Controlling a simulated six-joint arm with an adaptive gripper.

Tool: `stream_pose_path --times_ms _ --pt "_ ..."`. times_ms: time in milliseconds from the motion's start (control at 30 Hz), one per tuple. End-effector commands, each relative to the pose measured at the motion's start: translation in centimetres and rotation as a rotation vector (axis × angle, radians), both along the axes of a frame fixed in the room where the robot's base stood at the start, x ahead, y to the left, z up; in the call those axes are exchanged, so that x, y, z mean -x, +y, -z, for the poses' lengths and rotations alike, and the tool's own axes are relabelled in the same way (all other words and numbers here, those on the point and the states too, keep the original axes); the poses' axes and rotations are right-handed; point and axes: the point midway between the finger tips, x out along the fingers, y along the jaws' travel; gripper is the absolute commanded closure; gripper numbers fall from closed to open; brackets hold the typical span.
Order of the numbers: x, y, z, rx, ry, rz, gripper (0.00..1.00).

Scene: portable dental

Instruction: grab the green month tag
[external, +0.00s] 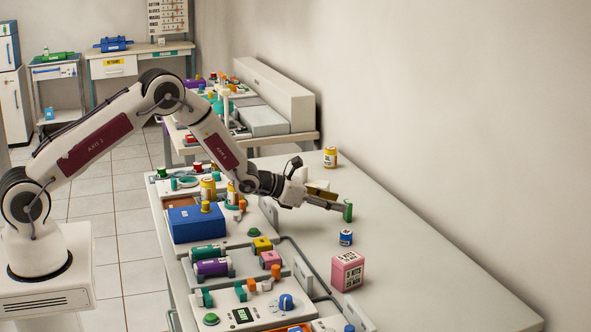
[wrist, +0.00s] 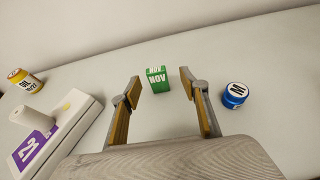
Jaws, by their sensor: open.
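The green month tag (wrist: 158,79) is a small green block marked "NOV" in white. In the wrist view it stands on the table ahead of my gripper (wrist: 159,86), centred between the two fingertips. My gripper is open, with nothing held between its fingers. In the external view the green tag (external: 348,211) shows at the tip of my gripper (external: 338,206), partly hidden by a finger. I cannot tell whether a finger touches it.
A blue jar (wrist: 235,94) stands right of the fingers. A white device with a purple "23" panel (wrist: 36,147) and a yellow jar (wrist: 26,81) are left. In the external view, a pink box (external: 347,271) stands nearer the camera. Table right of the tag (external: 420,240) is clear.

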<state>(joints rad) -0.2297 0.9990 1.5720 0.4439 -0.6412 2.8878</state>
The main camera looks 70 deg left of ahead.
Motion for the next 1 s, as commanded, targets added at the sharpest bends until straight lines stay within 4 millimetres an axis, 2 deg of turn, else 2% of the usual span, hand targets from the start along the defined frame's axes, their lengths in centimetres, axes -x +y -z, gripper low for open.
stream_pose_path --times_ms 367,1000 --pt "-0.4 0.1 0.2 0.000 0.000 0.000 0.56" --pt "-4.4 0.4 1.6 0.000 0.000 0.000 0.56"
